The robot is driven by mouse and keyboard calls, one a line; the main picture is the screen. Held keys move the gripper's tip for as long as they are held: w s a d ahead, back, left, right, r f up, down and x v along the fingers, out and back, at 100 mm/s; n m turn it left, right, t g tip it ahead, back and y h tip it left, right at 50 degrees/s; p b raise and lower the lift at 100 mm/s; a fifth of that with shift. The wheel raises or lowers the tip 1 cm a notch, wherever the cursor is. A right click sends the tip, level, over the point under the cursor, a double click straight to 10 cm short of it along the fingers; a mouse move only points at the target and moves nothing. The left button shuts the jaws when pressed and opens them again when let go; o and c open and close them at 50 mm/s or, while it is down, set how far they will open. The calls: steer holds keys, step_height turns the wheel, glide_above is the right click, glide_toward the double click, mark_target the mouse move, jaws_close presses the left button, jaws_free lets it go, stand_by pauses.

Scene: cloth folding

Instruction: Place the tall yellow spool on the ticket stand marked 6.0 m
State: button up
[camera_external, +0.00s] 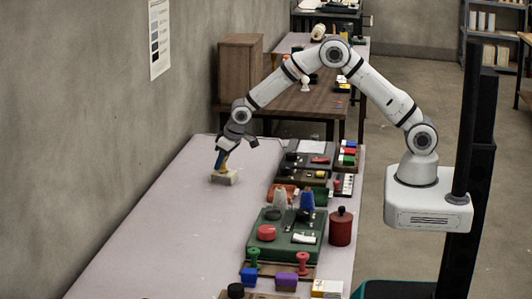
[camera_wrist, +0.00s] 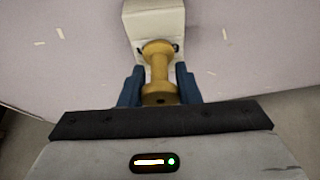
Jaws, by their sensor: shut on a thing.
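My gripper (camera_external: 222,163) is shut on a yellow spool (camera_wrist: 158,68), which stands between its two blue fingers in the wrist view. In the external view the spool is a small yellow patch (camera_external: 224,158), mostly hidden by the fingers. A cream-coloured block-like stand (camera_external: 224,178) sits on the table right below my gripper. The stand also shows in the wrist view (camera_wrist: 155,18), at the spool's far end. I cannot tell whether the spool touches the stand. No marking on the stand can be read.
The pale table (camera_external: 165,235) is clear on its left side. Along its right side are a green tray (camera_external: 262,243), a red canister (camera_external: 341,227), a green spool (camera_external: 253,258), a red spool (camera_external: 303,264) and dark trays (camera_external: 300,178). A wall runs along the left.

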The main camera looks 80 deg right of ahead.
steer(key=shift+f, duration=0.15)
steer(key=o, duration=0.9)
steer(key=shift+o, duration=0.2)
